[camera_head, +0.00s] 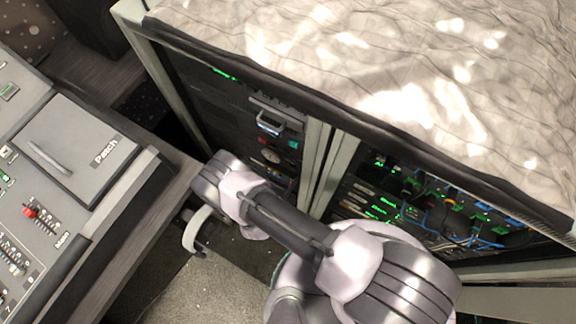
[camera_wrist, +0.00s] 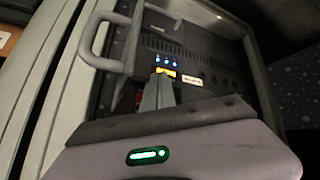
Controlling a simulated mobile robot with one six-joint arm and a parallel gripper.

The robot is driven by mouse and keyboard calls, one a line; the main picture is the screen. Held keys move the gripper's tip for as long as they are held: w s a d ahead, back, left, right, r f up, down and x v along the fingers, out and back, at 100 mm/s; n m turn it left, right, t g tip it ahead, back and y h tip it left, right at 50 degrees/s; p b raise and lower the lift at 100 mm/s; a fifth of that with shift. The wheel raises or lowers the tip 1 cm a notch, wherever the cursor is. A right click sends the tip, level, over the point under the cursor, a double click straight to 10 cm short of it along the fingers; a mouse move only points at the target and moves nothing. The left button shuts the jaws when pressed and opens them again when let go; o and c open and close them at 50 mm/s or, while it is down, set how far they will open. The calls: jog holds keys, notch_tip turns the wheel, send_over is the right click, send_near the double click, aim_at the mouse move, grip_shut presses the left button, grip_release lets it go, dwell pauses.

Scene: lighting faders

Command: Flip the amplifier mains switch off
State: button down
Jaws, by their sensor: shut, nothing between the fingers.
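In the wrist view, my gripper (camera_wrist: 161,82) has its two grey fingers together and empty. The tips are over a dark rack unit (camera_wrist: 215,62) with vent slots, close to a small orange-yellow part (camera_wrist: 166,72) below a row of blue lights (camera_wrist: 163,61). A red patch (camera_wrist: 138,97) shows just left of the fingers. I cannot tell which of these is the amplifier mains switch or its position, nor whether the tips touch the panel. In the head view my own wrist hides the fingertips and the lower part of the left rack (camera_head: 225,95).
A grey loop handle (camera_wrist: 100,38) sticks out left of the fingers in the wrist view. A second rack with cables (camera_head: 430,205) stands right in the head view. A mixing desk (camera_head: 75,150) stands left, with a floor gap between. A crumpled cloth (camera_head: 380,50) covers the rack top.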

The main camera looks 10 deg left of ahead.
jog(key=w+d, duration=0.1)
jog(key=w, duration=0.1)
jog(key=w+d+b, duration=0.1)
jog(key=w, duration=0.2)
jog(key=w+d+f, duration=0.1)
jog(key=w, duration=0.2)
jog(key=shift+d+b, duration=0.15)
jog(key=shift+b, duration=0.2)
jog(key=shift+w, duration=0.15)
dwell(1.5)
jog(key=shift+w+d+f, duration=0.1)
jog(key=shift+w+d, duration=0.05)
jog(key=shift+w, duration=0.1)
jog(key=shift+w+d, duration=0.1)
jog(key=shift+w, duration=0.2)
dwell(0.5)
jog(key=shift+s, duration=0.1)
jog(key=shift+s+a, duration=0.25)
jog(key=shift+s, duration=0.35)
jog(key=shift+s+a+r+p, duration=0.15)
jog(key=shift+s+a, duration=0.15)
jog(key=shift+s, duration=0.45)
jog(key=shift+s+a+r+p, duration=0.1)
jog(key=shift+s+a, duration=0.25)
jog(key=shift+s, duration=0.45)
jog(key=shift+s+a+r+p, duration=0.15)
jog(key=shift+s+a, duration=0.15)
jog(key=shift+s, duration=0.45)
